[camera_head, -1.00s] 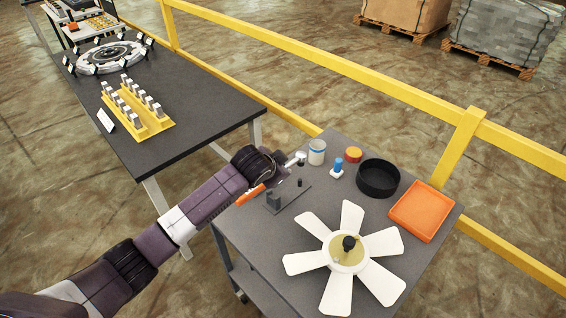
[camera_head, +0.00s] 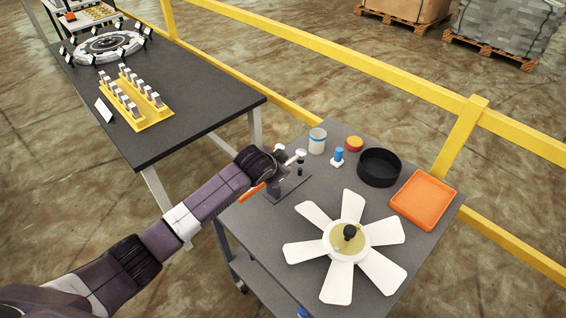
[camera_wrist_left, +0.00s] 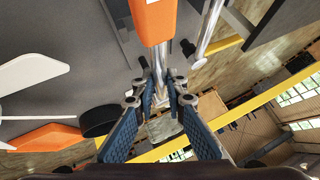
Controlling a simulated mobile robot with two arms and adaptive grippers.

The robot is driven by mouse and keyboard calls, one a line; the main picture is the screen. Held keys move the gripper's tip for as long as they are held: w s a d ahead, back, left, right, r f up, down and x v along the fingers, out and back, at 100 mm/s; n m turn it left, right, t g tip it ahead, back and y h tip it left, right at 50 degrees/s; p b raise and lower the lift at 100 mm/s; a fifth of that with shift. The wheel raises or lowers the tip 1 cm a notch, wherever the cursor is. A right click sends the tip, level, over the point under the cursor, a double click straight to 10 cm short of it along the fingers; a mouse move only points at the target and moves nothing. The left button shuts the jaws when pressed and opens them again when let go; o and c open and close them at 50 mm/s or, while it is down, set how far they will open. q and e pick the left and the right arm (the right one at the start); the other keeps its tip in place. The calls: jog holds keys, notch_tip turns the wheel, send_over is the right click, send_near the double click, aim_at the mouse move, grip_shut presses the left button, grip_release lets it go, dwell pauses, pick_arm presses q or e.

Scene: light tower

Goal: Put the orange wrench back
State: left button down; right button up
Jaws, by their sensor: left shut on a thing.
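The orange wrench is in my left gripper (camera_head: 279,160). Its orange handle (camera_head: 251,191) points toward the lower left and its silver head (camera_head: 297,156) toward the upper right in the head view. In the left wrist view, the orange handle (camera_wrist_left: 154,18) is at the top, and the gripper (camera_wrist_left: 160,88) is shut on the metal shaft (camera_wrist_left: 158,60). A grey stand (camera_head: 288,190) with short uprights sits on the cart top, just below and beside the wrench. The gripper and wrench partly hide it, and I cannot tell whether the wrench touches it.
The grey cart (camera_head: 264,230) also carries a white fan (camera_head: 334,273), black bowl (camera_head: 379,168), orange tray (camera_head: 423,199), white-and-blue can (camera_head: 317,141), small blue part (camera_head: 338,156) and orange-lidded tin (camera_head: 354,144). A dark table (camera_head: 190,100) stands at left; a yellow railing (camera_head: 400,85) runs behind.

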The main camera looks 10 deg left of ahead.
pick_arm(q)
jog(key=shift+f, duration=0.65)
jog(key=shift+r, duration=0.15)
jog(key=shift+p, duration=0.55)
jog(key=shift+f, duration=0.2)
dwell(0.4)
jog(key=shift+f+b, duration=0.7)
jog(key=shift+f, duration=0.75)
jog(key=shift+s, duration=0.1)
